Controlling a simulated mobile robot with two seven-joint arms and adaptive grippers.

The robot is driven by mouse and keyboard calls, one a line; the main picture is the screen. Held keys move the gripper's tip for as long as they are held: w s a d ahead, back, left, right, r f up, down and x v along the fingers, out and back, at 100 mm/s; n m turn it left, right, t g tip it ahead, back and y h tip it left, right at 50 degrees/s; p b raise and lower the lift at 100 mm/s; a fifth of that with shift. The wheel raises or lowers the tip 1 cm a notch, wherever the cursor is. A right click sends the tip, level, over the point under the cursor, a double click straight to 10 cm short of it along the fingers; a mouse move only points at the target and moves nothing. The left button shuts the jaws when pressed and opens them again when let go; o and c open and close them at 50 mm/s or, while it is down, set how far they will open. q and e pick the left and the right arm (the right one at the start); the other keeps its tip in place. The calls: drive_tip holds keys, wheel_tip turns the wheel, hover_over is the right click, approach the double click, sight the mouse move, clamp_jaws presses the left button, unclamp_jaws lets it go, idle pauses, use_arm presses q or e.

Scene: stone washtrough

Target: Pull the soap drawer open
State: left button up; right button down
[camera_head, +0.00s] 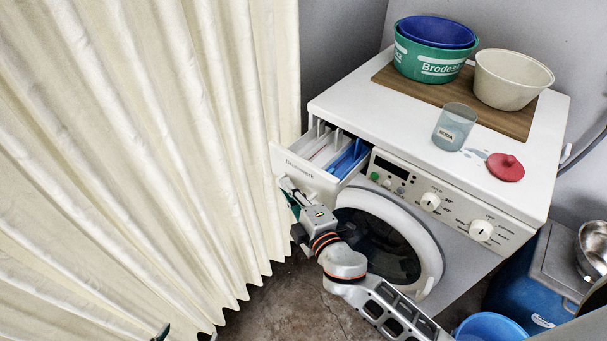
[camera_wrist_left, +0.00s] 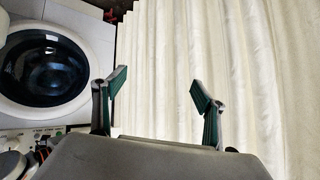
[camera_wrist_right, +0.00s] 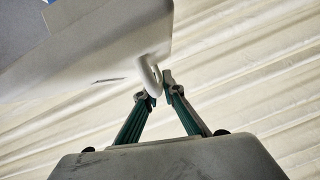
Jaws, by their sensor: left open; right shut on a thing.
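The white soap drawer (camera_head: 304,173) stands pulled out from the washing machine's top left corner. Its white and blue compartments (camera_head: 345,158) show from above. My right gripper (camera_head: 287,187) is at the lower part of the drawer front, with its fingers partly hidden in the head view. In the right wrist view, the fingers (camera_wrist_right: 160,92) are shut on the drawer's handle (camera_wrist_right: 151,75), below the drawer front (camera_wrist_right: 110,55). My left gripper (camera_wrist_left: 160,85) is open and empty in front of the curtain.
A cream curtain (camera_head: 130,150) hangs close to the drawer's left. On the washing machine (camera_head: 400,125) stand a soda jar (camera_head: 454,128), a red lid (camera_head: 505,167), and tubs on a board (camera_head: 440,92). The round door (camera_head: 432,240) is below. A blue bucket (camera_head: 490,328) is at lower right.

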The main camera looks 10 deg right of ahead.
use_arm(q)
drive_tip(key=shift+r, duration=0.1)
use_arm(e)
drive_tip(key=shift+s+a, duration=0.75)
drive_tip(key=shift+a, duration=0.15)
drive_tip(key=shift+s+a, duration=0.7)
drive_tip(key=shift+a, duration=0.2)
use_arm(q)
drive_tip(key=shift+w, duration=0.1)
use_arm(e)
drive_tip(key=c, duration=2.2)
unclamp_jaws()
drive_tip(key=shift+o, duration=0.2)
drive_tip(key=shift+d, duration=0.1)
drive_tip(key=v, duration=1.2)
